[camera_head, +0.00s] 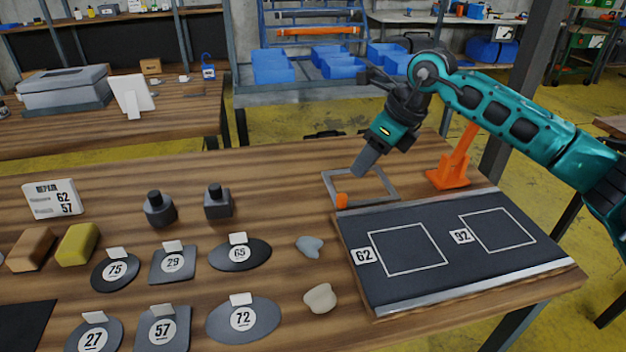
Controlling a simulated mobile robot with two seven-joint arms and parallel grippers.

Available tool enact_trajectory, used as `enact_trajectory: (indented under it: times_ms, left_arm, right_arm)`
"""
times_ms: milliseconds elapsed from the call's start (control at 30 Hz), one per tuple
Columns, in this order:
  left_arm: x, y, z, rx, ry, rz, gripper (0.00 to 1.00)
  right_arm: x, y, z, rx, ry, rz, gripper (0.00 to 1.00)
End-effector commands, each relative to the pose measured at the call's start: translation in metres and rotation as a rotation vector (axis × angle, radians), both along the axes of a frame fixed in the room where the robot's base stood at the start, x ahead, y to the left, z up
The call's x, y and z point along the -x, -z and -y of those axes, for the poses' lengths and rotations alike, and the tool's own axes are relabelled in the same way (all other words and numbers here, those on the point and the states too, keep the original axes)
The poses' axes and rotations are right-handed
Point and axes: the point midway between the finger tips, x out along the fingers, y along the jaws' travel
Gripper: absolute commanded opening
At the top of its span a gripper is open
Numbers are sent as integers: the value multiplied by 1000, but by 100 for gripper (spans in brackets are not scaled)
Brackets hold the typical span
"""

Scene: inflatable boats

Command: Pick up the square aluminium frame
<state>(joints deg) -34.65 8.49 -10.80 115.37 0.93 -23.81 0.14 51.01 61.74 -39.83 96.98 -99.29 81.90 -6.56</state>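The square aluminium frame (391,183) is a thin grey open square lying flat on the wooden table, just behind the dark board. My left gripper is out of view.
A dark board (455,275) with two white squares marked 62 and 92 lies in front. An orange stand (452,170) is close to the right of the frame. Numbered dark patches (238,254), black bottles (217,203) and pale stones (320,298) occupy the left and front.

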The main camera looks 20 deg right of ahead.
Motion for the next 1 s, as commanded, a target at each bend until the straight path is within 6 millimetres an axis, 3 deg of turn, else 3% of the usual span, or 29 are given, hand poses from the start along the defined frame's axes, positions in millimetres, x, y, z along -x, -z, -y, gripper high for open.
enact_trajectory:
  times_ms: [67,167,500,767,1000]
  left_arm:
    - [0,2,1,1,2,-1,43]
    - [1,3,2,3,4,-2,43]
    - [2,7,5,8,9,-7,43]
    - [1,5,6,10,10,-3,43]
    - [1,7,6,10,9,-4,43]
  right_arm:
    - [0,-5,17,60,20,3,38]
    - [-2,0,22,83,27,-1,38]
    - [-21,54,9,78,25,0,38]
    - [-26,70,5,78,25,1,38]
    - [-35,102,-5,76,25,-2,38]
